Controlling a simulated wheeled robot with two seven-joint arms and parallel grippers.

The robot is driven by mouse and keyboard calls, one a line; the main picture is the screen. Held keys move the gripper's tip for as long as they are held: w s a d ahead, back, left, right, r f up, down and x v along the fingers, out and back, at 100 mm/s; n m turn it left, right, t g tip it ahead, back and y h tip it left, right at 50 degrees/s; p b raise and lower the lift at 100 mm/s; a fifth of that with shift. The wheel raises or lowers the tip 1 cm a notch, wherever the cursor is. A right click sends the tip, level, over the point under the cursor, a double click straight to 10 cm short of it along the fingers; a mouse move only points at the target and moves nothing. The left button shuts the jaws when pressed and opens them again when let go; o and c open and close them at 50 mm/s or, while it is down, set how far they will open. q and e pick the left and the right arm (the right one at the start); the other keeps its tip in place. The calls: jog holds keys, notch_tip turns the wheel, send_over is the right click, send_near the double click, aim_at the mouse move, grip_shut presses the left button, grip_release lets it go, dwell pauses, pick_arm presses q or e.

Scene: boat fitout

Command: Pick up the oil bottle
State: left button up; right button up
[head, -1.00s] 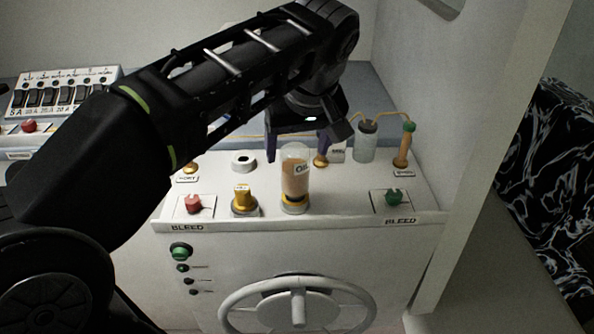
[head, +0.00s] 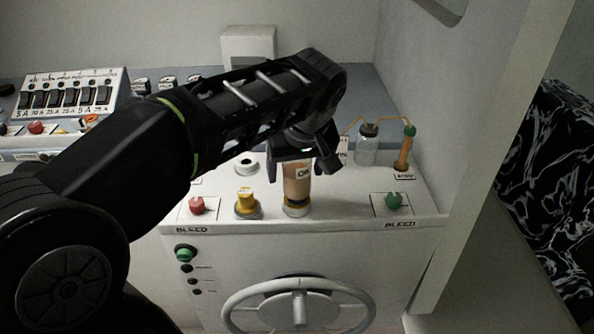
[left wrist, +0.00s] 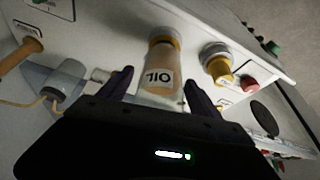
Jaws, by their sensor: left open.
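The oil bottle (head: 297,187) stands upright on the white console top, in a yellow and grey ring fitting. It holds brown liquid and has a white label. My left gripper (head: 302,172) is open, with its fingers on either side of the upper bottle; its top is hidden by the gripper. In the left wrist view the bottle (left wrist: 162,68) lies between the two spread dark fingers (left wrist: 160,88), with a gap showing on the left side. Whether the right finger touches it I cannot tell. My right gripper is not in view.
A yellow cap (head: 246,203) stands just left of the bottle. A red knob (head: 197,206) and a green knob (head: 393,202) sit near the front edge. A clear jar (head: 367,147) with a tube stands behind right. A handwheel (head: 298,308) is on the front.

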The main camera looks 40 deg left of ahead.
pick_arm(q)
jog(key=shift+w+a+f, duration=0.2)
jog(key=shift+f, duration=0.45)
jog(key=shift+c, duration=0.3)
grip_shut()
dwell(0.4)
